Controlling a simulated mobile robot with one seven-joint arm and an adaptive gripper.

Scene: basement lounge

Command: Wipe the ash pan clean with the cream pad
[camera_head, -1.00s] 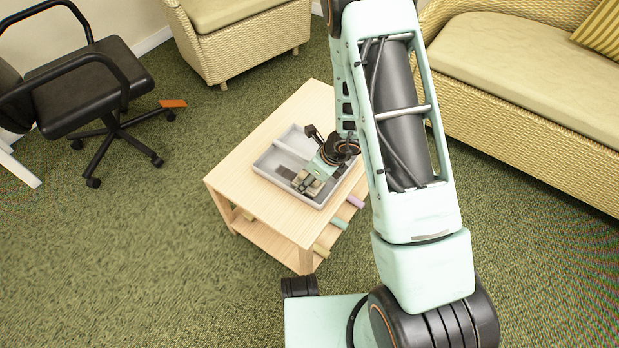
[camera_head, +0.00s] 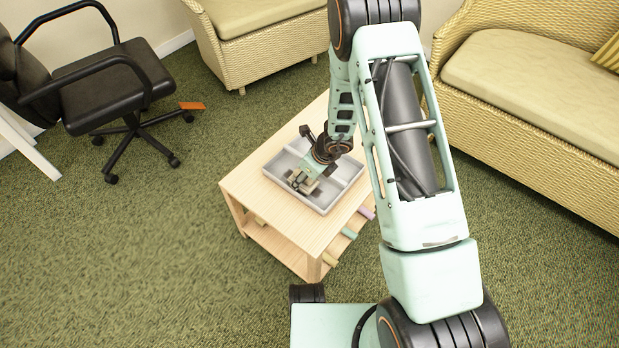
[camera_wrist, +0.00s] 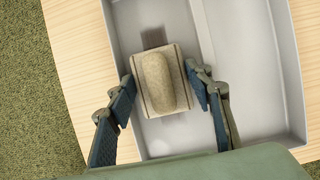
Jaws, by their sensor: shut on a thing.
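The grey ash pan (camera_head: 327,209) lies on the light wooden table, with a raised divider (camera_wrist: 204,32) between compartments. My gripper (camera_head: 303,184) is low inside the pan, over its left part. In the wrist view, my gripper (camera_wrist: 164,82) is shut on the cream pad (camera_wrist: 159,84), one finger at each side. The pad has a rounded grip on top and dark stripes along two edges. It is at the pan's floor in one compartment; firm contact cannot be told. A dark brownish smudge (camera_wrist: 154,37) shows just beyond the pad. The floor under the pad is hidden.
The wooden table (camera_head: 258,185) has a lower shelf and several coloured rolls at its side. A black office chair (camera_head: 110,85) stands left, wicker seats (camera_head: 540,85) behind and right. Green carpet is open at front left.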

